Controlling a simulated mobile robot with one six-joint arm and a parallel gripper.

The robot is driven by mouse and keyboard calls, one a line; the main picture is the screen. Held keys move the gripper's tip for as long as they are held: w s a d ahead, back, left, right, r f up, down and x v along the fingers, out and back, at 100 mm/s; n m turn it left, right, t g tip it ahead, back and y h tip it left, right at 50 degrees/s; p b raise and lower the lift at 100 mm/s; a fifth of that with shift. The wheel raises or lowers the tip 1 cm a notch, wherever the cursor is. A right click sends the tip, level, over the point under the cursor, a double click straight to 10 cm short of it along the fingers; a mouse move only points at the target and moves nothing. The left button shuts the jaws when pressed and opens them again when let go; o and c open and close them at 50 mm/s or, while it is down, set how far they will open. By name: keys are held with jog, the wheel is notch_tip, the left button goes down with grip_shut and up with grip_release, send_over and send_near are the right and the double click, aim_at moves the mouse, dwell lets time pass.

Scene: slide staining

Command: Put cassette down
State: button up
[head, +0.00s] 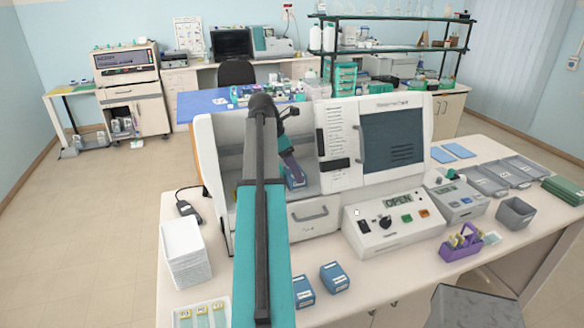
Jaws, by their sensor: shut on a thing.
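My arm reaches over the bench into the open left bay of the white staining machine (337,180). My gripper (291,168) is inside that bay, pointing down. It is shut on a blue cassette (297,181), which shows just below the fingers, low in the bay. I cannot tell whether the cassette touches the bay floor. Two more blue cassettes (303,291) (335,277) lie on the bench in front of the machine. My arm hides part of the bay.
A control box (393,223) reading OPEN stands front right of the bay. White stacked trays (185,252) and a slide tray (201,315) are at left. A purple rack (461,243) and grey bin (515,212) stand at right.

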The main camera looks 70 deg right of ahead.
dwell(0.3)
jog(key=o, duration=1.2)
jog(key=shift+f, duration=0.1)
jog(key=shift+r, duration=0.2)
jog(key=shift+b+v, duration=2.5)
jog(key=shift+v, duration=3.45)
